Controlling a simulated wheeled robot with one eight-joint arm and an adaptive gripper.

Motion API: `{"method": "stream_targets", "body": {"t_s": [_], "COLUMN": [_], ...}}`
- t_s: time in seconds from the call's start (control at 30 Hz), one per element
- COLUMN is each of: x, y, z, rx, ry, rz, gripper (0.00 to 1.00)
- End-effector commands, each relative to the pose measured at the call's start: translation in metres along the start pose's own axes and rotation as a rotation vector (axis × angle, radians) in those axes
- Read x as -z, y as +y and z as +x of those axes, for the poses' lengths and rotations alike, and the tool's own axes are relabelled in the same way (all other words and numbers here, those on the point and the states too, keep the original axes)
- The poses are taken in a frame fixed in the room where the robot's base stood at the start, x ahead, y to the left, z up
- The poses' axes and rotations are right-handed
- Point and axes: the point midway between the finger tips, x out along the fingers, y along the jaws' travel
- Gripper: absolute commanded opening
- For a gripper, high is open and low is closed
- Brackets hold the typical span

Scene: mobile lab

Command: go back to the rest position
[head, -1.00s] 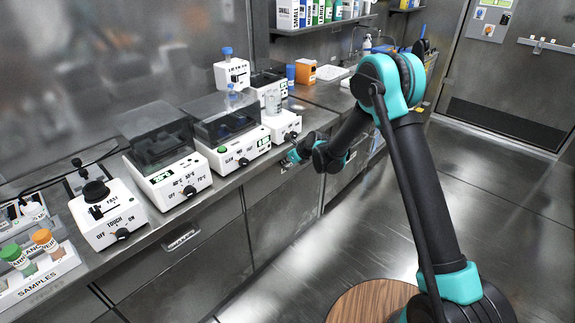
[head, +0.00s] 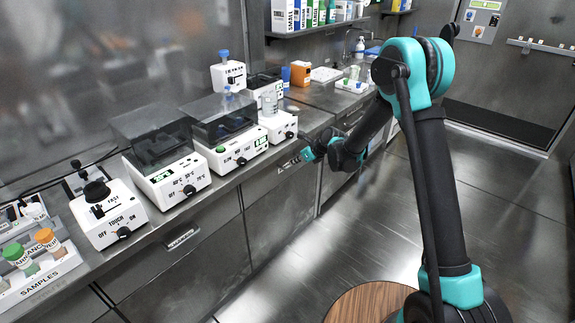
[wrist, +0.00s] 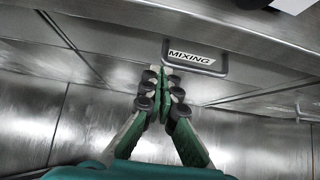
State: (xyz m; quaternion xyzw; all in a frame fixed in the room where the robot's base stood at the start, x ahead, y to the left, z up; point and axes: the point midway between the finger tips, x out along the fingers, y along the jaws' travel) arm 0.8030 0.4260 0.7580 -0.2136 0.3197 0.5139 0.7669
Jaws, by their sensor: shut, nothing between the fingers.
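My gripper (head: 289,163) is at the end of my black and teal arm, in front of the steel bench edge in the head view. In the wrist view my gripper (wrist: 162,82) has its fingers closed together with nothing between them. It points at the drawer front below the bench top. A drawer handle labelled MIXING (wrist: 195,57) is just beyond the fingertips in the wrist view. I cannot tell whether the fingers touch it.
The bench (head: 160,228) carries several white devices: a touch mixer (head: 108,218), two lidded heating units (head: 168,180), (head: 232,145) and others behind. A samples rack (head: 38,272) is at the left. A wooden round seat (head: 365,303) stands below. The floor at the right is clear.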

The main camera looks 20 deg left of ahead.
Motion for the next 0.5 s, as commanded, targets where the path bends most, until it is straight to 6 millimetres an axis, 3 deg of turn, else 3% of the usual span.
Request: {"method": "stream_targets", "body": {"t_s": [0.1,0.37,0.5], "x": [0.0,0.001,0.011], "y": [0.001,-0.001,-0.006], "z": [-0.02,-0.042,-0.069], "rx": [0.0,0.002,0.024], "ry": [0.0,0.002,0.025], "rz": [0.001,-0.008,-0.101], "gripper": [0.0,0.0,0.0]}}
